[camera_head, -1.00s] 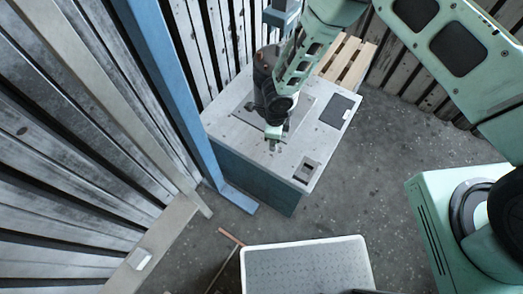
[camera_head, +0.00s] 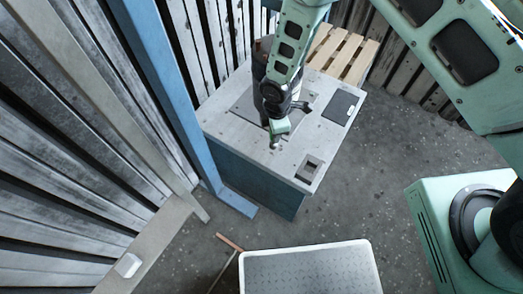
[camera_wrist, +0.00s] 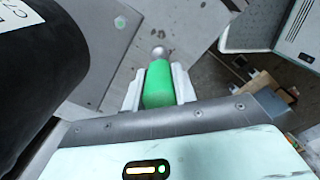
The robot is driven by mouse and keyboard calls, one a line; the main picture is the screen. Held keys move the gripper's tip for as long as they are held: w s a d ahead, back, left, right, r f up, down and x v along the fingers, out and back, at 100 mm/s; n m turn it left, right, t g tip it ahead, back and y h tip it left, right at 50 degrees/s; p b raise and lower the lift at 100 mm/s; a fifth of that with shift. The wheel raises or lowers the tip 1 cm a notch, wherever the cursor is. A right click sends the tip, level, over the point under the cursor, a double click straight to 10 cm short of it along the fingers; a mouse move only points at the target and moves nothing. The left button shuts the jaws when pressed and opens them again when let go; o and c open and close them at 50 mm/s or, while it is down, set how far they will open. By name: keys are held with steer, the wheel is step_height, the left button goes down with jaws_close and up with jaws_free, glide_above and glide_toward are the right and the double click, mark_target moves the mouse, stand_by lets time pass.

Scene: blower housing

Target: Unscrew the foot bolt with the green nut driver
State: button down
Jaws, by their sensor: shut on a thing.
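My gripper (camera_wrist: 158,75) is shut on the green nut driver (camera_wrist: 158,92), with one pale finger on each side of its handle. A small round silvery piece (camera_wrist: 158,52) shows just past the handle; I cannot tell whether it is the driver's socket or the foot bolt. In the head view my gripper (camera_head: 277,133) points down close above the front part of the grey bench top (camera_head: 235,128). The dark blower housing (camera_wrist: 40,75) fills the left of the wrist view; my arm covers much of it in the head view. The foot bolt cannot be clearly made out.
A dark rectangular pad (camera_head: 339,106) and a small square holder (camera_head: 309,169) are on the bench's right side. A wooden pallet (camera_head: 340,57) lies behind. A blue post (camera_head: 160,90) stands at left. A grey-topped stand (camera_head: 310,270) is in front.

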steer(key=m, duration=0.6)
steer(key=shift+r, duration=0.15)
steer(key=shift+r+p, duration=0.35)
steer(key=shift+r, duration=0.15)
steer(key=shift+f, duration=0.15)
steer(key=shift+n, duration=0.6)
